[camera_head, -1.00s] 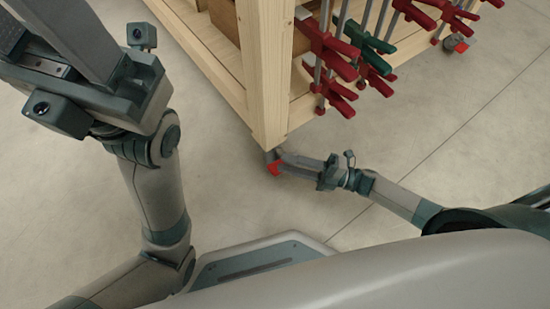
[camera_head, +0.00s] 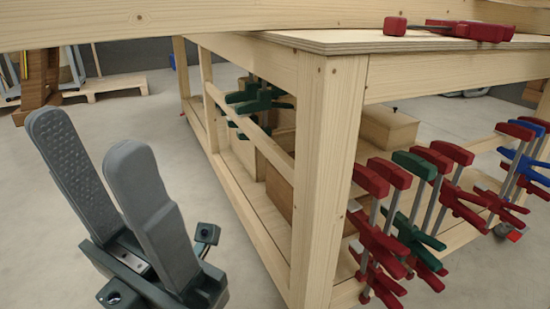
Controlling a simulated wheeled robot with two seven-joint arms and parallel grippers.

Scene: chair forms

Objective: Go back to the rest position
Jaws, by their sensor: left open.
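My left gripper (camera_head: 100,165) is at the left of the head view, raised in front of the workbench's left side. Its two grey fingers point up and stand apart with nothing between them. It touches nothing that I can see. My right gripper is not in view.
A wooden workbench (camera_head: 328,180) fills the middle and right. Several red, green and blue clamps (camera_head: 385,235) hang on its front, and a red clamp (camera_head: 450,29) lies on top. A wooden beam (camera_head: 140,25) crosses the top. Wooden boxes (camera_head: 388,130) sit on the lower shelf.

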